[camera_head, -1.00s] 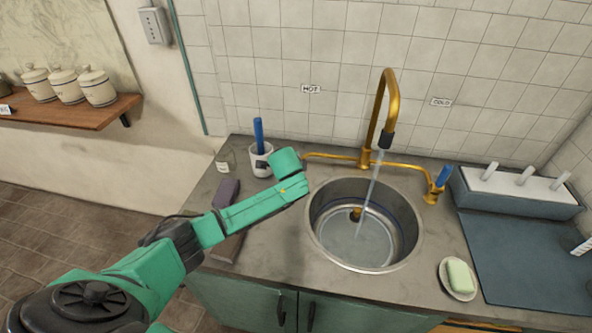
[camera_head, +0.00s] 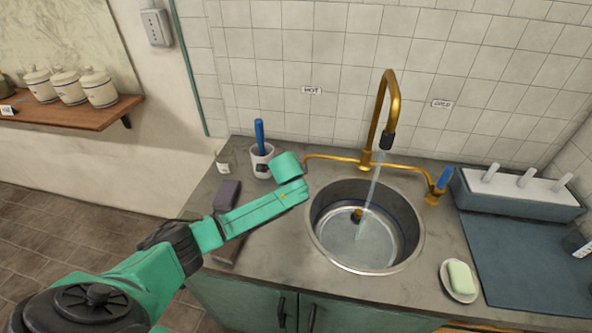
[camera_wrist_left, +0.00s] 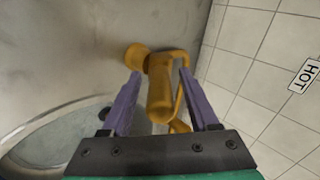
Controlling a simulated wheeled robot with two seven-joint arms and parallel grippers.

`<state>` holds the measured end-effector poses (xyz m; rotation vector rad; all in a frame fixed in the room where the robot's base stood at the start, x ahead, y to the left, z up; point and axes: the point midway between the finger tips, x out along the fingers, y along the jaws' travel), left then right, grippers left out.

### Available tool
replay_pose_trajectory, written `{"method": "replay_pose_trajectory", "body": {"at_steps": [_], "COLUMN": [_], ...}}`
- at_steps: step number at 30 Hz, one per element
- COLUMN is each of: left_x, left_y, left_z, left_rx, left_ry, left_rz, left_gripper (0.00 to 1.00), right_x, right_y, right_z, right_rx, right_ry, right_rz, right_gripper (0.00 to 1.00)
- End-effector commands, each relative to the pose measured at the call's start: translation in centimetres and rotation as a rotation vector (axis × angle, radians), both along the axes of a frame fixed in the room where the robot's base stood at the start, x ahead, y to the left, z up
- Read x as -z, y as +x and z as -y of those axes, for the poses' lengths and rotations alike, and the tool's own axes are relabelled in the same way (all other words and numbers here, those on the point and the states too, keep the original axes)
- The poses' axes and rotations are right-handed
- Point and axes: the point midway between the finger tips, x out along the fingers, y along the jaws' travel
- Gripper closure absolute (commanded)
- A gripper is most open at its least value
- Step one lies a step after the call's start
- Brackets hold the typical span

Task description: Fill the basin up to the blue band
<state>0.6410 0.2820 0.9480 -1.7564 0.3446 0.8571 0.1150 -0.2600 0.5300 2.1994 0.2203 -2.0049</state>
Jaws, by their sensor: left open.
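The steel basin (camera_head: 318,243) is set in the counter. A thin stream of water (camera_head: 371,195) runs into it from the brass faucet (camera_head: 378,108). Water (camera_head: 345,240) lies in the basin around a brass drain piece (camera_head: 357,215). The blue cold handle (camera_head: 445,177) is at the right. My left gripper (camera_wrist_left: 160,73) is open, its purple fingers on either side of a brass fitting (camera_wrist_left: 160,95) at the hot side. My own arm hides that spot in the head view.
A cup with a blue-handled brush (camera_head: 262,160) and a glass jar (camera_head: 227,160) stand behind my left arm. A dark sponge or block (camera_head: 227,195) lies near it. A soap dish (camera_head: 459,281) and a blue drying mat (camera_head: 525,262) are on the right.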

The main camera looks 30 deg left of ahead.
Motion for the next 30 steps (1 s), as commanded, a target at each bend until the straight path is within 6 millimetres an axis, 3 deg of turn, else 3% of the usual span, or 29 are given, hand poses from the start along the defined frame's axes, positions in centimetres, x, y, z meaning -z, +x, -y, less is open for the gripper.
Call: {"method": "replay_pose_trajectory", "body": {"at_steps": [8, 21, 30], "left_x": [-2.6, -9.3, -10.0], "left_y": [-2.6, -9.4, -10.1], "left_z": [0.7, 2.4, 2.6], "left_rx": [0.002, 0.001, -0.001], "left_ry": [0.000, 0.000, 0.001], "left_rz": [0.001, 0.001, 0.000], "left_gripper": [0.39, 0.39, 0.39], "right_x": [0.0, 0.9, 0.9], "right_y": [0.0, 0.0, -0.1], "right_z": [0.0, 0.0, 0.0], "right_rx": [0.000, 0.000, 0.000], "right_ry": [0.000, 0.000, 0.000], "right_rz": [0.000, -0.001, -0.001], "right_gripper": [0.33, 0.33, 0.33]}}
